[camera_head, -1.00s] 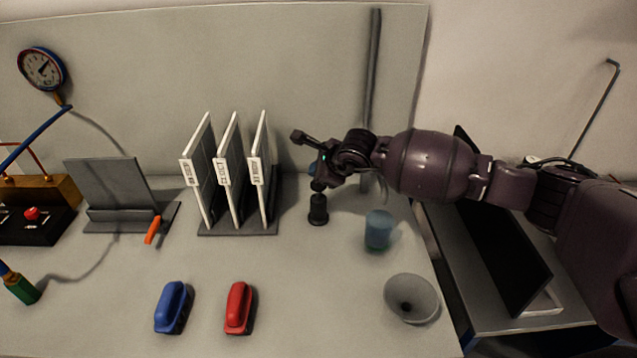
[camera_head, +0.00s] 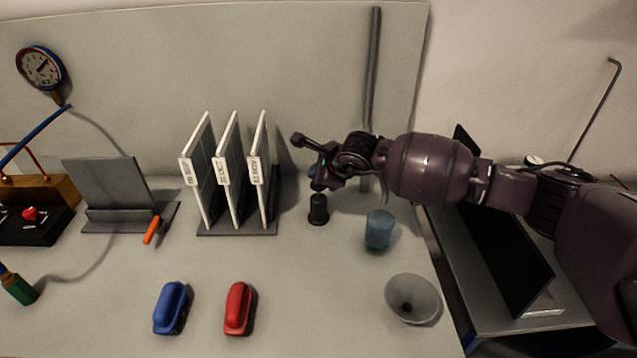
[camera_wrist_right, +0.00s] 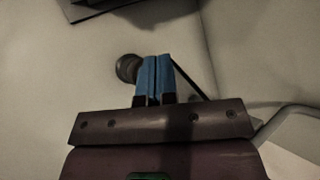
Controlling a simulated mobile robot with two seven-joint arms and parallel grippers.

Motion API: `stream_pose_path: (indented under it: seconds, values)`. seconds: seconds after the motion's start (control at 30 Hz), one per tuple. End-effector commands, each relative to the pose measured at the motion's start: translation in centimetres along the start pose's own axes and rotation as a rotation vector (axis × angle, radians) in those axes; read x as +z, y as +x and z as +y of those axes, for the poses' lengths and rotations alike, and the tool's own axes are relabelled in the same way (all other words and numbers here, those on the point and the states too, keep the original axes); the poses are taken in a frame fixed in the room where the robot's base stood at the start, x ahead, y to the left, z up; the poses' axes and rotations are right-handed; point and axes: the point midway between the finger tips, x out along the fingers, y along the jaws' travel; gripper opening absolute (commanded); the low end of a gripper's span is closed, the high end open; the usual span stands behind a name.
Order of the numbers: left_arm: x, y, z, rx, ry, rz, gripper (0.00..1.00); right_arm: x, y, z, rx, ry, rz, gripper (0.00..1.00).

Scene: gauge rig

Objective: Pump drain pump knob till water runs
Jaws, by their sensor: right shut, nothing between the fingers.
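The pump knob appears to be the small black upright cylinder (camera_head: 318,210) on the table, right of the rack of white panels. My right gripper (camera_head: 314,172) is over it, coming in from the right, with its fingers partly hidden by the wrist. In the right wrist view its blue fingers (camera_wrist_right: 155,78) are shut together with nothing between them. A dark round knob (camera_wrist_right: 128,68) shows just left of the fingertips there. I cannot tell whether the fingers touch it. My left gripper is not in view.
A blue cup (camera_head: 379,231) and a grey funnel-like bowl (camera_head: 411,299) stand to the right. The panel rack (camera_head: 238,229) is close on the left. Blue (camera_head: 172,308) and red (camera_head: 238,308) handled blocks lie in front. A gauge (camera_head: 40,67) is at the far left.

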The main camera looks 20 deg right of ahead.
Motion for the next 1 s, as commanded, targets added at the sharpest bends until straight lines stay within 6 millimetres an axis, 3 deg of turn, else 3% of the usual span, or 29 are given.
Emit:
stream_pose_path:
  seconds: [1.0]
  values:
    - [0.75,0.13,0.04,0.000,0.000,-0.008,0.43,-0.46,0.62,0.47,0.001,0.000,0.000,0.00]
